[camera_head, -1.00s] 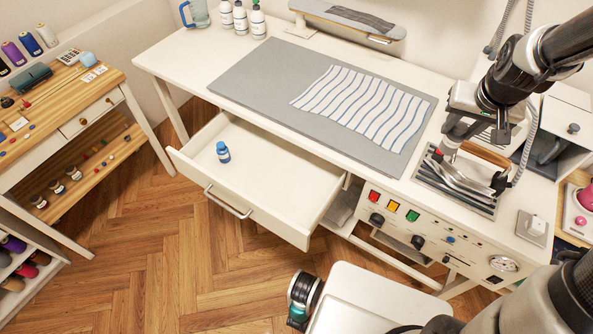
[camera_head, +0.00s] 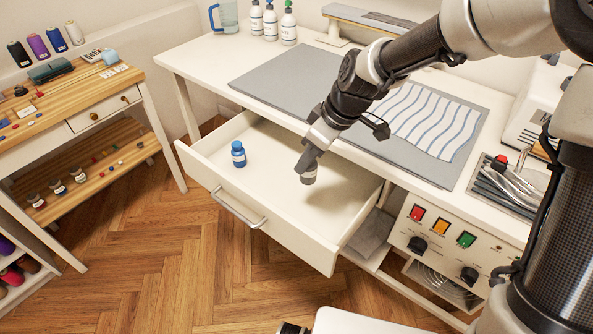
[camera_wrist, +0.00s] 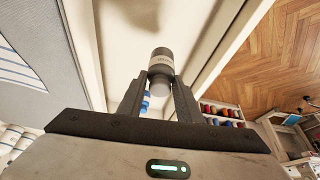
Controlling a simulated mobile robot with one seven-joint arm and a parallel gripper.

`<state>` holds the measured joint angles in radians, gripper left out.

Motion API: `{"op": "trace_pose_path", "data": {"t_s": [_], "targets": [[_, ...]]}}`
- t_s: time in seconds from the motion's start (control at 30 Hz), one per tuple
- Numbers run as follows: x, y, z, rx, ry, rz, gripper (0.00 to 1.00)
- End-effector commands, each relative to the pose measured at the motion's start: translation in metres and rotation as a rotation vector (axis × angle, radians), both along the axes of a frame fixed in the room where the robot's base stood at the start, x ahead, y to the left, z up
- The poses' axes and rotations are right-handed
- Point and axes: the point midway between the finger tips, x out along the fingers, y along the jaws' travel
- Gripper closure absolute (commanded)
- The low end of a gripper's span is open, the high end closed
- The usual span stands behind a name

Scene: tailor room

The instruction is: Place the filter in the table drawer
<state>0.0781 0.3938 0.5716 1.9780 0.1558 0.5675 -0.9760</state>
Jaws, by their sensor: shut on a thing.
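The filter is a small grey cylinder with a dark band and lettering (camera_wrist: 161,68). My gripper (camera_wrist: 160,82) is shut on it, with one finger on each side. In the head view the filter (camera_head: 308,178) hangs at the tip of my gripper (camera_head: 307,165), over the inside of the open table drawer (camera_head: 262,205). I cannot tell how high above the drawer floor it is. The white drawer is pulled out from the table, its handle facing front. A blue bottle (camera_head: 238,155) stands upright in the drawer's left part.
The white table (camera_head: 205,62) bears a grey mat (camera_head: 290,88), striped cloth (camera_head: 425,118) and several bottles. A control panel (camera_head: 455,240) is right of the drawer. A wooden side table (camera_head: 60,105) stands left. The drawer floor is mostly clear.

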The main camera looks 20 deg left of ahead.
Motion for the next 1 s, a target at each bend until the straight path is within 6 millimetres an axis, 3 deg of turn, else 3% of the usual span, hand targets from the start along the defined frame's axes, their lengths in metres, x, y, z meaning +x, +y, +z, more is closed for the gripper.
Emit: {"op": "trace_pose_path", "data": {"t_s": [0.17,0.43,0.67,0.87,1.0], "targets": [[0.011,0.009,-0.018,-0.001,0.001,0.049,0.92],[0.009,0.011,-0.065,-0.001,0.001,0.055,0.92],[0.008,0.01,-0.083,-0.001,0.0,0.053,0.92],[0.009,0.01,-0.111,-0.001,0.0,0.052,0.92],[0.01,0.01,-0.112,-0.001,-0.003,0.052,0.92]]}}
